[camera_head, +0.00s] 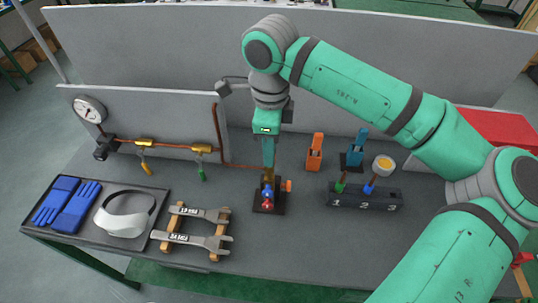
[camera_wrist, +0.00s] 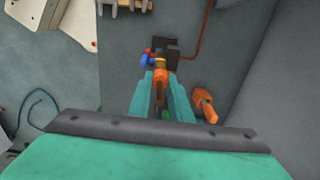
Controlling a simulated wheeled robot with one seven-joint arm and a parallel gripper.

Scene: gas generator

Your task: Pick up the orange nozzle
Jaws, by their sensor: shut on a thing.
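The orange piece that looks like the nozzle (camera_head: 315,152) stands on the bench right of my gripper, not held. It also shows in the wrist view (camera_wrist: 204,105), outside the fingers at right. My gripper (camera_head: 268,164) points down over a small dark stand (camera_head: 268,208) with red and blue knobs. Its fingers (camera_wrist: 160,78) are shut at the brass fitting (camera_head: 268,175) on top; the exact contact is hard to see. A smaller orange knob (camera_head: 288,185) sits at the stand's right side and appears to show between the fingers in the wrist view.
Wrenches on a wooden rack (camera_head: 190,232), a visor and blue gloves lie at left. A copper pipe runs behind the stand.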

